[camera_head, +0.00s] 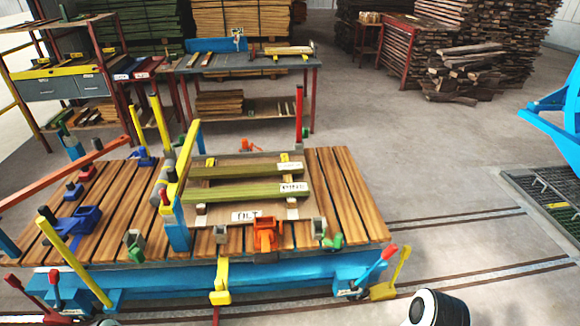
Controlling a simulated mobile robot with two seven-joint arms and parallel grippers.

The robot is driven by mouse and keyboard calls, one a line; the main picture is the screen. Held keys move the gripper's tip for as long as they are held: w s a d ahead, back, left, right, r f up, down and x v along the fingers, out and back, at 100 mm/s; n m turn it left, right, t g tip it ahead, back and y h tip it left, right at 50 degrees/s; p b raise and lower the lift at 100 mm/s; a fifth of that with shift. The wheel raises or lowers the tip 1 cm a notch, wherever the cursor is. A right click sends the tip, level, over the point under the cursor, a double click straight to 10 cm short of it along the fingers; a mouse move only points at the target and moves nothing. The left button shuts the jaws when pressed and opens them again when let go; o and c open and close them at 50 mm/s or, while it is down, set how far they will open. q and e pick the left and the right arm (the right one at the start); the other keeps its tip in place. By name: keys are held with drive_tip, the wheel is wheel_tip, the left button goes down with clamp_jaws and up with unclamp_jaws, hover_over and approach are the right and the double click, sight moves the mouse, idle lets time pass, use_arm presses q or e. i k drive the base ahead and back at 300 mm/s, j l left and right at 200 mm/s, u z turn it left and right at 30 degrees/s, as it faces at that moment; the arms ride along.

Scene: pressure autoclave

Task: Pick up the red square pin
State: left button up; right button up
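A red upright post (299,115) stands at the back right of the slatted work table (345,195), with a grey piece near its foot. It looks square, but I cannot tell for sure that it is the red square pin. Smaller red-topped pieces, such as one at the left of the table (88,172), are too small to identify. Neither of my grippers is in view. A black and white rounded part of mine (440,308) shows at the bottom right edge.
Yellow posts, a blue clamp (80,218), an orange clamp (265,235) and green planks (245,191) crowd the table. A blue and red lever (375,266) projects at its front right. A side bench (220,68) stands behind. The floor to the right is mostly clear.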

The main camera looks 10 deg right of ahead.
sight(162, 192)
drive_tip(key=i+j+u, duration=0.5)
drive_tip(key=j, duration=0.25)
drive_tip(key=i+j+z, duration=0.15)
drive_tip(key=j, duration=0.3)
drive_tip(key=i+j+z, duration=0.1)
drive_tip(key=j, duration=0.35)
drive_tip(key=i+j+z, duration=0.15)
drive_tip(key=j, duration=0.35)
drive_tip(key=k+l, duration=0.05)
drive_tip(key=k, duration=0.05)
